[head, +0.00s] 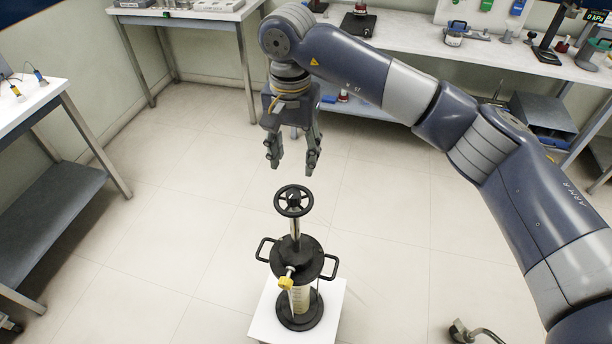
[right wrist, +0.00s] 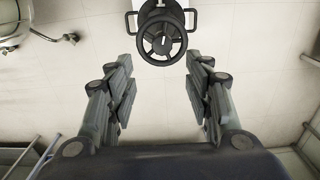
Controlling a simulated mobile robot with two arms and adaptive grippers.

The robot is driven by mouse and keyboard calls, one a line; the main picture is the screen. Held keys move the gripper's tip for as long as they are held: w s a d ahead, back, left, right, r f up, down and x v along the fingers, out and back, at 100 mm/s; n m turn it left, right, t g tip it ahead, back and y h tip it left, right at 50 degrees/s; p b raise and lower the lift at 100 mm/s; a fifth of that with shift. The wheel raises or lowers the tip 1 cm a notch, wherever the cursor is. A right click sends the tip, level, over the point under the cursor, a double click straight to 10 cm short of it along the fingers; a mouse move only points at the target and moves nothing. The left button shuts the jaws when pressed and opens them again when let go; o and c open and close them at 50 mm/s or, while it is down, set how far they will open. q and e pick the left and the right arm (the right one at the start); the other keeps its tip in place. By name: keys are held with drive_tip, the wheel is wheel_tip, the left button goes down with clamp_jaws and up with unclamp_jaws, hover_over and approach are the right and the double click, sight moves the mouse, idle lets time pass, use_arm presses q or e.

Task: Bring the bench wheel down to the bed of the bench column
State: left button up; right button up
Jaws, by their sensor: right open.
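The bench column (head: 301,290) stands upright on a small white stand, with a black cap, two side handles and a yellow valve. Its black wheel (head: 293,201) sits on top of a raised metal rod, well above the cap. The pale packing in the clear tube shows low down; where its bed ends I cannot tell. My right gripper (head: 292,168) points down, open and empty, above and behind the wheel, not touching it. In the right wrist view the wheel (right wrist: 162,40) shows ahead, between and beyond the open fingers. My left gripper is not in view.
The white stand (head: 332,297) is on a pale tiled floor (head: 190,215) with free room around it. A long bench (head: 410,42) with instruments runs along the back. Another table (head: 45,95) stands at the left, and a chrome caster (head: 470,332) shows at the bottom right.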

drive_tip(key=p, duration=0.2)
hover_over(294, 193)
drive_tip(key=f, duration=0.4)
drive_tip(key=shift+s+a+f, duration=0.2)
drive_tip(key=shift+f, duration=0.05)
drive_tip(key=f+p, duration=0.1)
drive_tip(key=f, duration=0.1)
drive_tip(key=f+p, duration=0.1)
drive_tip(key=f, duration=0.2)
drive_tip(key=shift+w+d, duration=0.2)
drive_tip(key=shift+a+f, duration=0.1)
drive_tip(key=shift+f, duration=0.15)
drive_tip(key=shift+c, duration=1.3)
drive_tip(key=c, duration=0.8)
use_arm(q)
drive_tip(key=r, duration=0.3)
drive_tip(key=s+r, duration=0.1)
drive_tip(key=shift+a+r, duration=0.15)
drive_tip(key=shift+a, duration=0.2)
